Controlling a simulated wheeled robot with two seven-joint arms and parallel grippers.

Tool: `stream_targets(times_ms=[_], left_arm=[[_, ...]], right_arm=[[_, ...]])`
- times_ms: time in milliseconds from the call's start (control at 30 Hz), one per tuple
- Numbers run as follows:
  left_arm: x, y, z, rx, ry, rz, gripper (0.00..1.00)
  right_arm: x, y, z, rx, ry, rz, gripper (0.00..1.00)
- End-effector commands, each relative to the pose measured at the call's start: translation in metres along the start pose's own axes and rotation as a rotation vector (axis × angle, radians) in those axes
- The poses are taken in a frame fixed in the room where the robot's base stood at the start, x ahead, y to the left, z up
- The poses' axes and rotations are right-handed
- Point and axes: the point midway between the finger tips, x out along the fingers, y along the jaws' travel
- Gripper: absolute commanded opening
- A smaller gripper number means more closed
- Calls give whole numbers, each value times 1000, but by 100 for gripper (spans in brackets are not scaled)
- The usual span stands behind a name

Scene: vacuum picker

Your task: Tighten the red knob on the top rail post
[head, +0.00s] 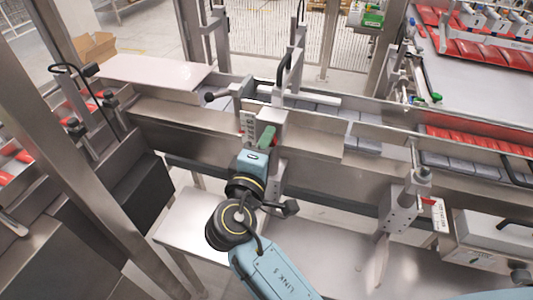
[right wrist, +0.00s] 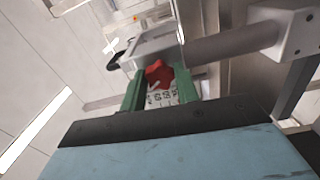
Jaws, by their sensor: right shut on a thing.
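The red knob (right wrist: 157,73) shows in the right wrist view, between the two green fingers of my right gripper (right wrist: 159,88). The gripper is shut on it. Printed scale marks show just below the knob. In the head view my right gripper (head: 266,138) reaches the metal post bracket (head: 271,117) at the top rail (head: 315,140). The knob is hidden there behind the gripper. My left gripper is not in view.
Another metal post (head: 402,207) with a red-and-white label stands to the right. A black lever handle (head: 284,68) rises behind the bracket. A white table (head: 200,222) lies below the rail. An upright metal frame (head: 78,140) stands on the left.

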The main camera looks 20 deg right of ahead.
Motion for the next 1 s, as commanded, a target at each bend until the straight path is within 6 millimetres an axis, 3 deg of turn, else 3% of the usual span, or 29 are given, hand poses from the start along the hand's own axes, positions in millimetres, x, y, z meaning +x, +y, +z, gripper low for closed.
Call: stream_targets(times_ms=[100, 500, 800, 1000], left_arm=[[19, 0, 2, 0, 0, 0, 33], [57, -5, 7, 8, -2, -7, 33], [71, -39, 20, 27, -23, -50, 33], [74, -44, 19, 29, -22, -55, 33]], right_arm=[[0, -5, 1, 114, -2, -1, 8], [0, -5, 0, 440, -2, -2, 8], [0, -3, 0, 573, -3, -3, 8], [0, -2, 0, 606, -3, -3, 8]])
